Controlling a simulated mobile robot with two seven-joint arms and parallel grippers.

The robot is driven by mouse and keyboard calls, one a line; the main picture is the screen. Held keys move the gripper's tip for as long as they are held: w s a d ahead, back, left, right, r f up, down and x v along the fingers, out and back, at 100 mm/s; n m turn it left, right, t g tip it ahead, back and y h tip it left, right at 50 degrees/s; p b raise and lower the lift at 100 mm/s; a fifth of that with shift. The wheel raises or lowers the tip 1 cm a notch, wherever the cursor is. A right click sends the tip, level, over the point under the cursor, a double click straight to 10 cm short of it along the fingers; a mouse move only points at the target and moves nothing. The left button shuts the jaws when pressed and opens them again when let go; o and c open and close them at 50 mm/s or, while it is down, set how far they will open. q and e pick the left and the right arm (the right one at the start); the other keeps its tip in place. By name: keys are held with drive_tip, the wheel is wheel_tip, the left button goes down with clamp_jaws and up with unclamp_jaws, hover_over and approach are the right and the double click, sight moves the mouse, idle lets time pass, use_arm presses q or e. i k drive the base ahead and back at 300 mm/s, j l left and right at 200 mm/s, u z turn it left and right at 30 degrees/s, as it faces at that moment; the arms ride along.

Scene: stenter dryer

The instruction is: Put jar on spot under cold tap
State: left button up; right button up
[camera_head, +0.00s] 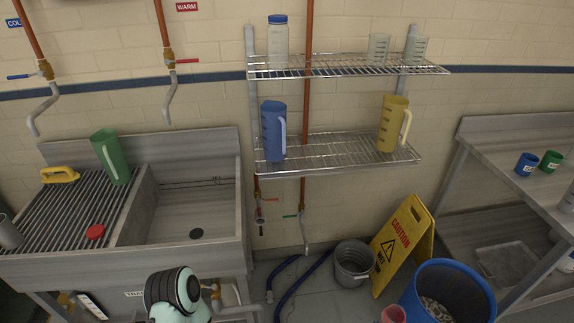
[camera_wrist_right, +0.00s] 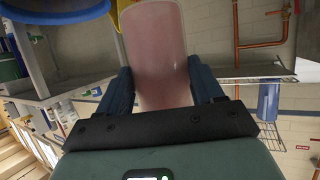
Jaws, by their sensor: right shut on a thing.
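My right gripper (camera_wrist_right: 162,84) is shut on a pinkish, translucent jar (camera_wrist_right: 157,45), with a dark finger on each side of it. In the head view, a pink rounded piece (camera_head: 393,314) shows at the bottom edge; it looks like the same jar, mostly cut off. The right gripper itself is outside the head view. The cold tap (camera_head: 42,108), with a blue handle and partly cut-off blue label, hangs at the far left over the ribbed drainboard (camera_head: 60,215). I cannot make out a marked spot below it. My left gripper is not in view.
On the drainboard are a green jug (camera_head: 110,157), yellow brush-like handle (camera_head: 60,175), red disc (camera_head: 95,232) and grey cylinder (camera_head: 8,233). The sink basin (camera_head: 185,215) is empty. Wire shelves (camera_head: 340,150), a caution sign (camera_head: 402,245) and blue bin (camera_head: 450,275) stand to the right.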

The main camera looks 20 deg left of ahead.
sight(77, 203)
drive_tip(key=j+u, duration=0.1)
drive_tip(key=u, duration=1.4)
drive_tip(key=i+j, duration=0.1)
drive_tip(key=j, duration=0.25)
drive_tip(key=i+j, duration=0.1)
drive_tip(key=j, duration=0.3)
drive_tip(key=i+j+u, duration=0.1)
drive_tip(key=j, duration=0.25)
drive_tip(key=i+j, duration=0.1)
drive_tip(key=j, duration=0.25)
drive_tip(key=i+j, duration=0.1)
drive_tip(key=j, duration=0.3)
